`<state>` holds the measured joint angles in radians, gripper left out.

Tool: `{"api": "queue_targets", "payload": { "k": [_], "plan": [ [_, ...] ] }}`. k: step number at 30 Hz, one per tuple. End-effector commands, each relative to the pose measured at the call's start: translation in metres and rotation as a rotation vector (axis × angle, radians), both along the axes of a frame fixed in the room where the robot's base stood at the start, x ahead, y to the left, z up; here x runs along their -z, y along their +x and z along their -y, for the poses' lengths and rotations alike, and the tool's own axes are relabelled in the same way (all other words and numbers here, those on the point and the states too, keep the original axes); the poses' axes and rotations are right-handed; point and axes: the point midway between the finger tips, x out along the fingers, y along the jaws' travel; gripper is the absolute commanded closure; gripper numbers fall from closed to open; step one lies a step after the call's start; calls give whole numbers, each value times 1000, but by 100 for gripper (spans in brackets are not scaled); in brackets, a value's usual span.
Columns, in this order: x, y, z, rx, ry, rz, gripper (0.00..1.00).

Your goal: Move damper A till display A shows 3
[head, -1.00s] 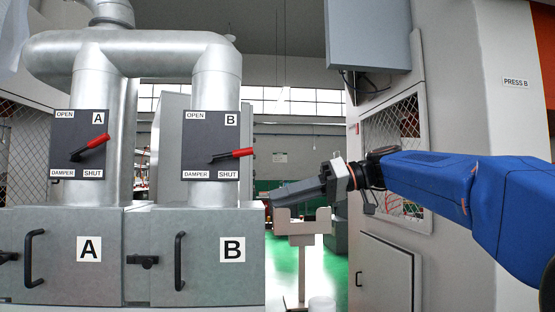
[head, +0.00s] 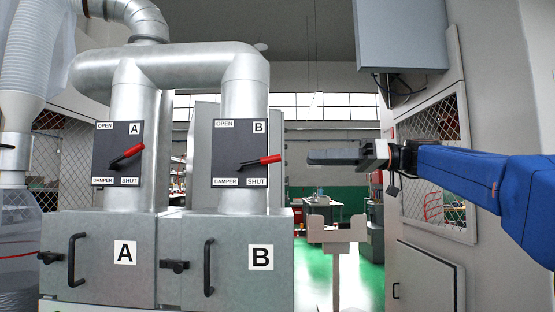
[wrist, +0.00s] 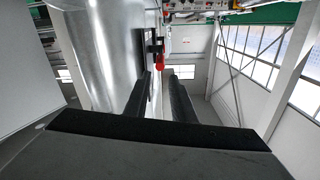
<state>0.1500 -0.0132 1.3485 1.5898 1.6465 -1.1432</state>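Damper A's lever (head: 127,155) has a black hub and a red handle. It sits on the dark plate marked A (head: 104,140), its handle pointing up and right. Damper B's lever (head: 262,160) on the plate marked B points right and slightly up. My gripper (head: 310,158) is level in the head view, right of lever B's red end and apart from it. In the wrist view my gripper (wrist: 159,78) has its two dark fingers apart with nothing between them. A red handle (wrist: 163,68) shows beyond the tips; I cannot tell which lever. I see no number display.
Metal ducts (head: 170,64) rise above two grey boxes marked A (head: 95,275) and B (head: 235,285) with black handles. A pale stand (head: 337,235) is below my gripper. A grey cabinet (head: 400,35) and mesh window are at right. Space between plate B and my gripper is clear.

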Motion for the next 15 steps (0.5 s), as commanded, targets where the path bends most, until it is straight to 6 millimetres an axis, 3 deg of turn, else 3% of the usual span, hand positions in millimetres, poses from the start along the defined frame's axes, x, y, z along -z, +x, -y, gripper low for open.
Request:
{"api": "queue_targets", "payload": {
  "k": [15],
  "plan": [
    [0, 5, -77, -2, -1, -1, 77]
  ]
}}
